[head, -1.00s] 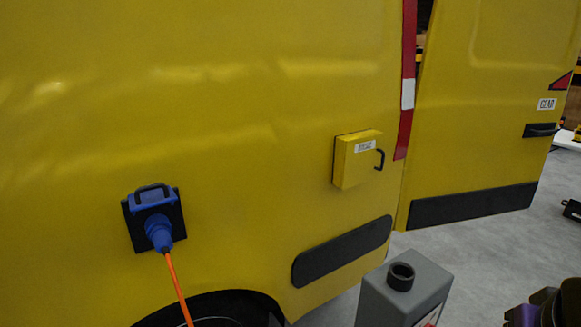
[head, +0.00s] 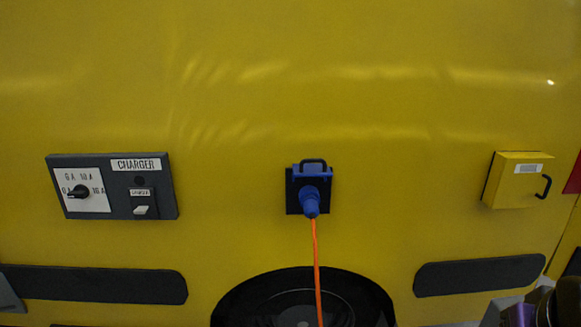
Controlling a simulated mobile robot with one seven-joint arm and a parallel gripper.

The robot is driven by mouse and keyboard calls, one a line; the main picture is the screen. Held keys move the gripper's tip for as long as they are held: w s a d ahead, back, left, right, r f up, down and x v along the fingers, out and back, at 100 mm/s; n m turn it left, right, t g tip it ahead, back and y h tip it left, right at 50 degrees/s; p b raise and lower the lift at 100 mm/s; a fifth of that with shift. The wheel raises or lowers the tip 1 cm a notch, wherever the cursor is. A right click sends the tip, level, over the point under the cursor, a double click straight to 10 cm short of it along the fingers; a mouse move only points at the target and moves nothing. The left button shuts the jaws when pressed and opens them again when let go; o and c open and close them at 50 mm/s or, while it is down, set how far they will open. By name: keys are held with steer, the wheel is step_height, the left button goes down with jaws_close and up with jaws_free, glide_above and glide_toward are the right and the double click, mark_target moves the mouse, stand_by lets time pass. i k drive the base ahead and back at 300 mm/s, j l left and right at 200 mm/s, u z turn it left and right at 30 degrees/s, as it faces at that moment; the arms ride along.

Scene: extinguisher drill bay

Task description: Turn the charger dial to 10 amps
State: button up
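The charger panel (head: 155,186) is a dark grey box on the yellow van side, at the left of the head view. On its white plate is a black dial (head: 80,192), with marks for 0 A, 6 A, 10 A and 16 A around it. The dial's narrow end seems to point left, toward the 0 A mark, though it is small. A white switch or lever and a small label sit right of the dial. My gripper's fingers are not visible; only a dark and purple part of my arm shows at the bottom right corner, far from the panel.
A blue plug (head: 311,202) with an orange cable (head: 318,265) sits in a socket at centre, the cable hanging down past the wheel (head: 300,300). A yellow box (head: 514,180) with a black handle projects at the right. Black trim strips (head: 95,284) run low. Space before the panel looks clear.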

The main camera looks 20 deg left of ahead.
mark_target(81, 191)
steer(key=u, duration=2.2)
steer(key=i+l+z, duration=0.1)
steer(key=i, duration=0.55)
steer(key=i+l+z, duration=0.1)
steer(key=i+l, duration=0.15)
steer(key=i, duration=0.35)
